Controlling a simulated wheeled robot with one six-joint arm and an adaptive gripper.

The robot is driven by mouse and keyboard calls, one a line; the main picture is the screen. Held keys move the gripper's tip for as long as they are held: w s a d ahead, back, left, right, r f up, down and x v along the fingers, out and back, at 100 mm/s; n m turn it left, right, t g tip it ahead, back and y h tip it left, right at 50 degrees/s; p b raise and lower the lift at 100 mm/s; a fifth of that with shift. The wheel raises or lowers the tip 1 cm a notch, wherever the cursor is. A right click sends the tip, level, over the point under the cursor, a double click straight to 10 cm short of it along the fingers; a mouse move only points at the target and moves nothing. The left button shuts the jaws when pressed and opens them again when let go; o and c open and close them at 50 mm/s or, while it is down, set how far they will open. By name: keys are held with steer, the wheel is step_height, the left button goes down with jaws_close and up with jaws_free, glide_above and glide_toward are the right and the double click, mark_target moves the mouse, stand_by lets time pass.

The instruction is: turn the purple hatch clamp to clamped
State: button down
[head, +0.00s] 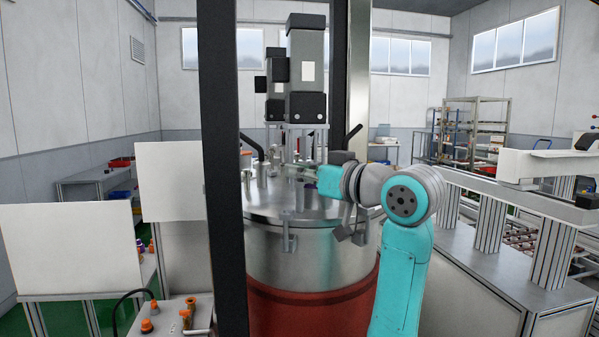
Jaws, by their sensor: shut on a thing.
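A silver vessel with a flat metal lid (265,213) stands in the middle of the head view, with several fittings on the lid. A small dark purplish post (300,198) on the lid, just below my gripper, looks like part of the purple hatch clamp. My teal and grey arm reaches in from the right over the lid. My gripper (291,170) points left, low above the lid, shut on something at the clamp. The jaw tips are small and crowded by fittings, so the grip and the handle's angle are not clear.
A dark upright post (222,170) stands close in front, left of the vessel. A motor unit (306,75) rises above the lid. White panels (70,250) and a small control box (170,318) are at left. A conveyor frame (500,190) runs along the right.

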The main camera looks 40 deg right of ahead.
steer(key=shift+n+y, duration=0.8)
steer(key=shift+y, duration=0.7)
steer(key=c, duration=1.2)
jaws_free()
steer(key=s, duration=0.4)
steer(key=s+d, duration=0.1)
steer(key=s, duration=0.2)
steer(key=s+d, duration=0.1)
steer(key=s, duration=0.3)
steer(key=shift+s+d, duration=0.15)
steer(key=shift+s, duration=0.2)
